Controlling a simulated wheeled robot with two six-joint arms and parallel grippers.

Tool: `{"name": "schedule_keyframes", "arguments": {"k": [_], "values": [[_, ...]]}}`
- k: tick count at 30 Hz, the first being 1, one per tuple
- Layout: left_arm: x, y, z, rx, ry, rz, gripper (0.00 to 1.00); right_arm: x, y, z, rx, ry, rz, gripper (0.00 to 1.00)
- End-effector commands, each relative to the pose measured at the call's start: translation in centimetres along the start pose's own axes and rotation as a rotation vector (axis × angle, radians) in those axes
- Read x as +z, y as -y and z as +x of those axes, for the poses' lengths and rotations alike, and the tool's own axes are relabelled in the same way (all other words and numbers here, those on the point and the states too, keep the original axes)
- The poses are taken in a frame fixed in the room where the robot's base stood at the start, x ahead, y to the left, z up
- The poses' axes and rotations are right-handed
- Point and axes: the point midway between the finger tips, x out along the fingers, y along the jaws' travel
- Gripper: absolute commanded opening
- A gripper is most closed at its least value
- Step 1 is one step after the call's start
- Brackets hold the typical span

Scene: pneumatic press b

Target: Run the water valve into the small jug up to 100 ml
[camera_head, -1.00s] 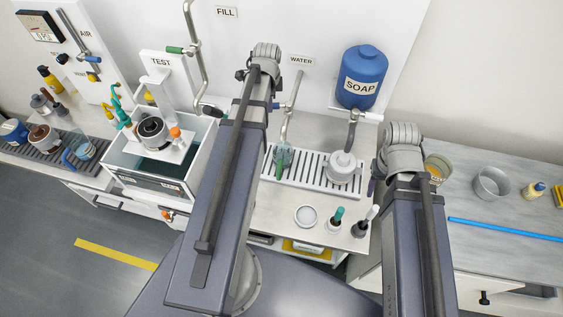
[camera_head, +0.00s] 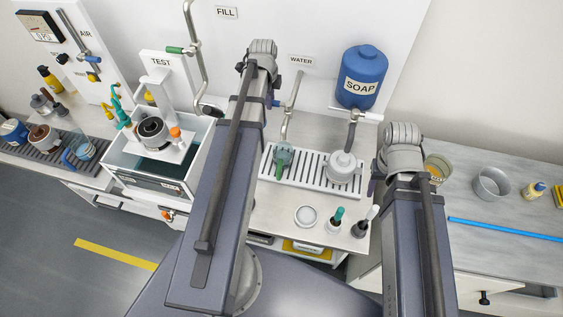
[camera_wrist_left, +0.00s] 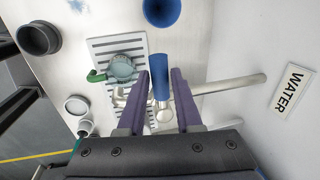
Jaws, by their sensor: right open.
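The small jug (camera_head: 284,153) with a green handle stands on the slotted drain tray under the water pipe (camera_head: 287,122). In the left wrist view the jug (camera_wrist_left: 121,68) shows from above, its inside greenish; I cannot read its level. A blue lever (camera_wrist_left: 160,84), apparently the water valve's, lies between the purple fingers of my left gripper (camera_wrist_left: 160,78). Narrow gaps seem to show on either side, so I cannot tell whether the fingers touch it. In the head view my left arm mostly hides that gripper. My right gripper (camera_head: 372,186) is mostly hidden; a purple bit shows beside the tray.
A white dish (camera_head: 306,216) and two brush holders stand in front. A soap tank (camera_head: 361,76) hangs at the right. The test bath (camera_head: 143,183) is left of my left arm.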

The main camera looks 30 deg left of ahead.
Motion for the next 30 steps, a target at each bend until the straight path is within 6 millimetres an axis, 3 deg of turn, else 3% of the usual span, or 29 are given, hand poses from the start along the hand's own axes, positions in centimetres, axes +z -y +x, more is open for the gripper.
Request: {"name": "schedule_keyframes", "arguments": {"k": [1, 7, 16, 30], "values": [[0.0, 0.0, 0.0, 0.000, 0.000, 0.000, 0.41, 0.0, 0.0, 0.0, 0.000, 0.000, 0.000, 0.50], [0.0, -0.1, 0.0, 0.000, 0.001, -0.002, 0.63, 0.0, 0.0, 0.0, 0.000, 0.000, 0.000, 0.50], [0.2, -0.1, 0.0, 0.000, 0.002, -0.004, 0.63, 0.0, 0.0, 0.0, 0.000, 0.000, 0.000, 0.50], [2.8, -0.2, -0.1, 0.000, 0.002, -0.005, 0.63, 0.0, 0.0, 0.0, 0.000, 0.000, 0.000, 0.50]]}}
